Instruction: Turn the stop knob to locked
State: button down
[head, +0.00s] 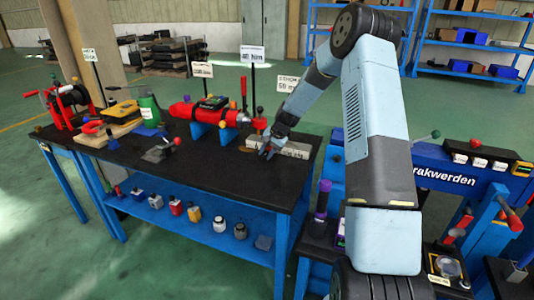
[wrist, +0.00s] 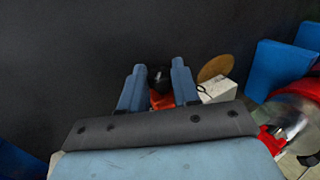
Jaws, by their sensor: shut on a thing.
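My gripper (head: 267,151) is low over the right part of the black bench top, beside a pale block. In the wrist view my gripper (wrist: 158,85) has its two blue fingers on either side of a dark rounded knob (wrist: 158,75) with a red part below it. The fingers are shut on this knob. The knob is small and partly hidden by the fingers, so its marking and turned position cannot be read. In the head view the knob is hidden at my gripper.
The red machine on blue supports (head: 208,112) stands behind left. A dark plate with a red-knobbed lever (head: 160,152) lies left. Bare bench top lies between.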

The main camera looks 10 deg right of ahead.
jog(key=shift+s+d+f+t+y, duration=0.15)
jog(key=shift+t+y, duration=0.45)
jog(key=shift+y, duration=0.5)
jog(key=c, duration=0.9)
grip_release()
jog(key=shift+c, duration=0.2)
jog(key=shift+o, duration=0.6)
jog(key=shift+d, duration=0.1)
jog(key=v, duration=1.3)
jog(key=shift+s+r, duration=0.25)
jog(key=shift+s, duration=0.1)
